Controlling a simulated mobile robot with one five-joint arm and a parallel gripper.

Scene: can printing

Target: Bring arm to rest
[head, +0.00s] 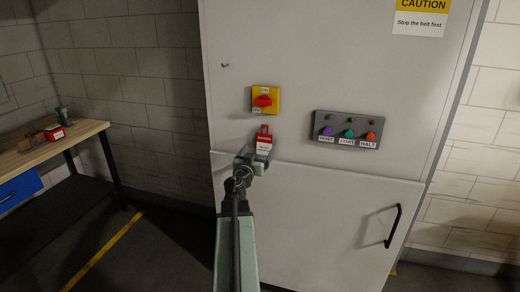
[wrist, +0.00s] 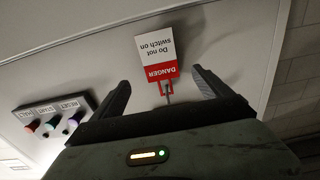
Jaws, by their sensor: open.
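My gripper (head: 246,163) is open in front of the grey cabinet, at the upper end of my raised arm. In the wrist view its two dark fingers (wrist: 160,77) stand apart with nothing pinched between them. A red and white danger tag (head: 264,143) hangs on the cabinet just beyond and above the gripper. In the wrist view the tag (wrist: 154,46) appears upside down between and past the fingertips, reading "Do not switch on". I cannot tell the exact gap to it. A yellow switch with a red knob (head: 265,99) sits above the tag.
A grey button box (head: 347,129) with purple, green and orange buttons is to the right on the cabinet. A black door handle (head: 392,226) sticks out lower right. A wooden bench (head: 83,131) with a red item and other small things stands left. Floor between is clear.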

